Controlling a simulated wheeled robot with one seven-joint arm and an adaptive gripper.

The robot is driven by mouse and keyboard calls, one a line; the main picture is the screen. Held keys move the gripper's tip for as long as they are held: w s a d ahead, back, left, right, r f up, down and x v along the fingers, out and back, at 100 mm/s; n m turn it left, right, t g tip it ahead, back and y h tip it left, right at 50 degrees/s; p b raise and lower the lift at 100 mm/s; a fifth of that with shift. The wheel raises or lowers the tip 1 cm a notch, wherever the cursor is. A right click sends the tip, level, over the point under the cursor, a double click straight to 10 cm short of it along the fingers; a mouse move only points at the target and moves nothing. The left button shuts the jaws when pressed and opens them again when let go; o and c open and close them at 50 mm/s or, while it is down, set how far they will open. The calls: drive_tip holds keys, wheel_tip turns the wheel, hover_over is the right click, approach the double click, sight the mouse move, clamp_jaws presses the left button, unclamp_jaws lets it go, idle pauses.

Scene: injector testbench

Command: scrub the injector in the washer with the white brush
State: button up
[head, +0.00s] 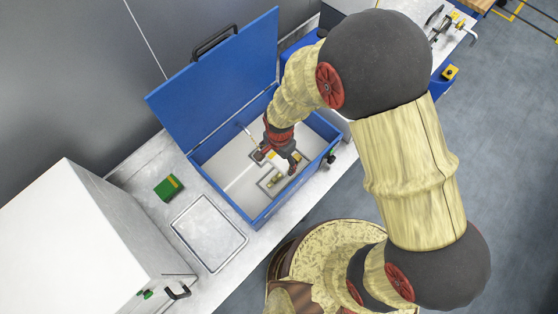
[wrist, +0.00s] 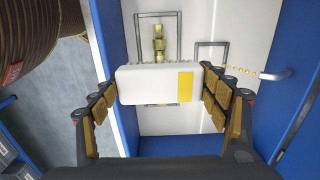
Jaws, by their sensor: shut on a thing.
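The washer is a blue box with its lid (head: 225,85) open and a white inside. My gripper (head: 280,157) reaches down inside it. In the wrist view my gripper (wrist: 160,86) is shut on the white brush (wrist: 145,86), a white block with a yellow patch, held level between both fingers. The brass injector (wrist: 158,43) shows just beyond the brush, within a grey frame on the washer floor. Its lower part is hidden behind the brush. In the head view the injector (head: 274,180) lies in the washer, slightly below my gripper. Contact between brush and injector is not visible.
A second grey frame (wrist: 210,50) is beside the injector's. A green box (head: 168,188) and a tray (head: 208,233) sit left of the washer, near a white cabinet (head: 75,235).

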drive_tip(key=shift+r+p, duration=1.85)
drive_tip(key=shift+r, duration=1.35)
drive_tip(key=shift+f, duration=0.1)
